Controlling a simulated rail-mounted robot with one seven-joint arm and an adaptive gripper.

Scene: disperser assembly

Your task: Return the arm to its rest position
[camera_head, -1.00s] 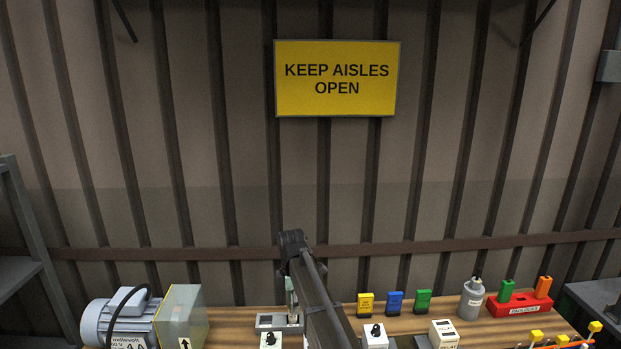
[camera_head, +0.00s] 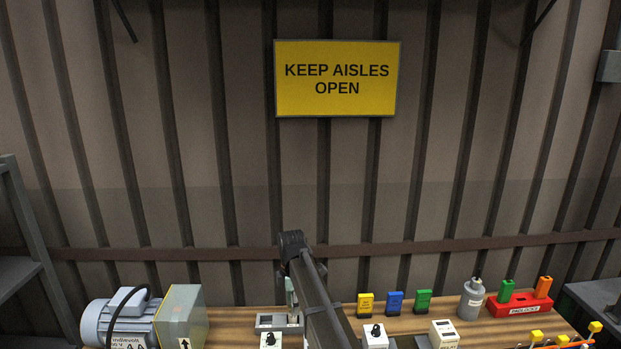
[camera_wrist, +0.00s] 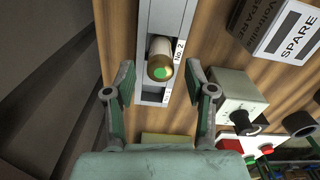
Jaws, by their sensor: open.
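My gripper (camera_wrist: 160,84) is open in the wrist view, with one finger on each side of a cream cylinder (camera_wrist: 159,50) with a brass rim and a green end. The cylinder sits in a grey holder (camera_wrist: 178,12) labelled "No. 2". Gaps show between both fingers and the cylinder, so nothing is held. In the head view my arm reaches down to the bench in front of a grey block (camera_head: 265,321), and hides part of the bench. The fingertips cannot be made out clearly there.
A motor (camera_head: 115,318) with a boxy housing (camera_head: 181,318) stands at left on the wooden bench. At right are yellow (camera_head: 365,304), blue (camera_head: 394,302) and green (camera_head: 422,301) blocks, a grey bottle (camera_head: 471,299) and a red base (camera_head: 518,304). A SPARE box (camera_wrist: 281,30) is beside the holder.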

